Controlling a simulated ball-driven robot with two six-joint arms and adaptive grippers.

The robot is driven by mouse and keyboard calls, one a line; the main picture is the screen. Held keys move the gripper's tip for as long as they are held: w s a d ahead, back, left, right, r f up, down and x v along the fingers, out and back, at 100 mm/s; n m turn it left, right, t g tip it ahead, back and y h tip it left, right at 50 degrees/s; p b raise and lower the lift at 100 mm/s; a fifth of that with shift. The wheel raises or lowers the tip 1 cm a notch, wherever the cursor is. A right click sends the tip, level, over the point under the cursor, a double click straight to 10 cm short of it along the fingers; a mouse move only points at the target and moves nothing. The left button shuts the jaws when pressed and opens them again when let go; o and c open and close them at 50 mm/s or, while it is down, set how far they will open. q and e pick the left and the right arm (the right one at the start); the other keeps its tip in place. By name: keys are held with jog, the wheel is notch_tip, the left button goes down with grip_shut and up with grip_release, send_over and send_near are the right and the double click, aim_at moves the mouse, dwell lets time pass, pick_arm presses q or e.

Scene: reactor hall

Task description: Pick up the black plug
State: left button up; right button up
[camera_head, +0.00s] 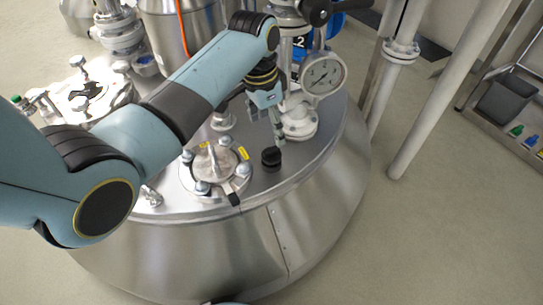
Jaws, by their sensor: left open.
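The black plug (271,158) is a small dark round piece on the steel top of the reactor vessel (262,185), near its front edge. My left gripper (279,138) points down just above and slightly behind the plug in the picture. Its jaws are open and hold nothing. A small gap seems to show between fingertips and plug; the exact height is hard to tell. My left arm comes in from the left and covers part of the vessel top. My right gripper is not in view.
A clamped round hatch (214,170) with bolts and a black handle lies left of the plug. A pressure gauge (323,75) on a flanged pipe stands right behind the gripper. White pipes (450,85) rise at the right. A dark bin (506,99) sits on a rack farther right.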

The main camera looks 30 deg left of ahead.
aim_at(271, 150)
pick_arm(q)
jog(key=f+b, duration=0.1)
jog(key=f, duration=0.1)
jog(key=f+b, duration=0.1)
jog(key=f, duration=0.2)
jog(key=shift+w+d+f, duration=0.15)
jog(key=shift+w+f, duration=0.05)
jog(key=shift+f, duration=0.05)
notch_tip(271, 150, down, 5)
jog(key=b, duration=0.3)
jog(key=shift+r, duration=0.1)
jog(key=shift+d, duration=0.1)
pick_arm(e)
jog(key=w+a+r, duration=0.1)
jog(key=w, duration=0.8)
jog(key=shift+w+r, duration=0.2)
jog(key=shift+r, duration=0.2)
pick_arm(q)
jog(key=c, duration=1.2)
jog(key=shift+c, duration=0.2)
